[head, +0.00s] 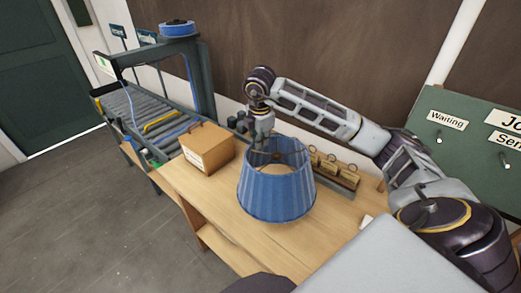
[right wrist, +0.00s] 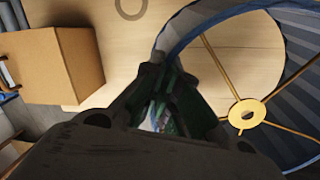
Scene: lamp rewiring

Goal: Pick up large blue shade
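The large blue shade (head: 276,190) is a pleated, tapered shade with an open top, over the wooden table in the head view. In the right wrist view its blue rim (right wrist: 205,26) and brass spokes with a centre ring (right wrist: 248,114) fill the right side. My right gripper (head: 262,146) points down at the shade's far-left top rim. In the right wrist view my fingers (right wrist: 164,70) come together at the rim and appear shut on it; they hide that stretch of rim. My left gripper is not in view.
A brown box (head: 207,148) with a label stands left of the shade; it also shows in the right wrist view (right wrist: 52,65). A wooden rack with tags (head: 333,169) is behind right. A roller conveyor (head: 150,112) lies beyond the table (head: 333,217). Some tabletop in front is bare.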

